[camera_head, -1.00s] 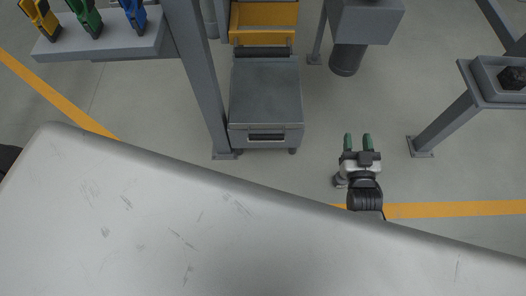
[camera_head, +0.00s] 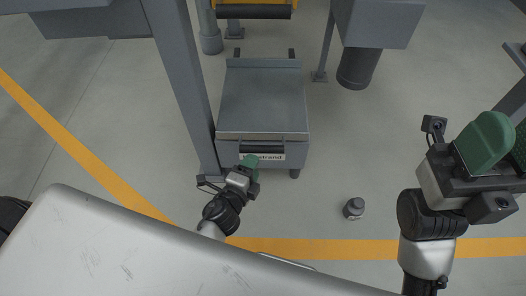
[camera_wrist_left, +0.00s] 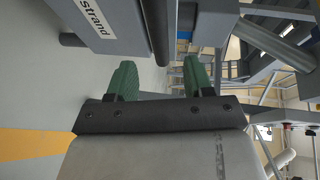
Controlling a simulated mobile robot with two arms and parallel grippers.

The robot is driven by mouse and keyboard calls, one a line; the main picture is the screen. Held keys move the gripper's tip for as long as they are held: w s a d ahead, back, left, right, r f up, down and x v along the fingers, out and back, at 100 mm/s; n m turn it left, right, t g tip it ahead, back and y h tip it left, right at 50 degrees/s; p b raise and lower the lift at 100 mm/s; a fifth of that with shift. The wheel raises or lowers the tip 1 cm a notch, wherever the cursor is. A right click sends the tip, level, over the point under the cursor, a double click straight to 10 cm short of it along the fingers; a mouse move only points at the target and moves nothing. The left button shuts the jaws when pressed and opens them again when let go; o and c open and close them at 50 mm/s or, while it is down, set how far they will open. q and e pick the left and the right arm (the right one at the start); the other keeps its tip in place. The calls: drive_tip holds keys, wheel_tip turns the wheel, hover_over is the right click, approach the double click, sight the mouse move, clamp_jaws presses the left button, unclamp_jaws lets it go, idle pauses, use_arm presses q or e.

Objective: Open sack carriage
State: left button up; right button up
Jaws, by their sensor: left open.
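The sack carriage is a grey box-like cart (camera_head: 263,95) standing on the floor between posts. Its front has a dark bar handle (camera_head: 275,148) and a white label partly reading "trand". My left gripper (camera_head: 250,162) is at the left part of the carriage front, close to the handle. In the left wrist view its two green fingers (camera_wrist_left: 160,80) are apart, with the dark handle bar (camera_wrist_left: 157,35) ahead of and between the tips; contact is not clear. My right gripper (camera_head: 497,145) is raised at the right, away from the carriage; its finger gap is unclear.
A grey post (camera_head: 182,85) stands just left of the carriage. A dark spout (camera_head: 358,68) hangs under a grey housing to the right. A small grey cylinder (camera_head: 353,208) stands on the floor. Open floor lies right of the carriage.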

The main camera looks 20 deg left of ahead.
sight(262, 152)
use_arm(q)
drive_tip(key=b+x, duration=0.1)
drive_tip(key=x, duration=0.7)
drive_tip(key=shift+w+f, duration=0.1)
clamp_jaws()
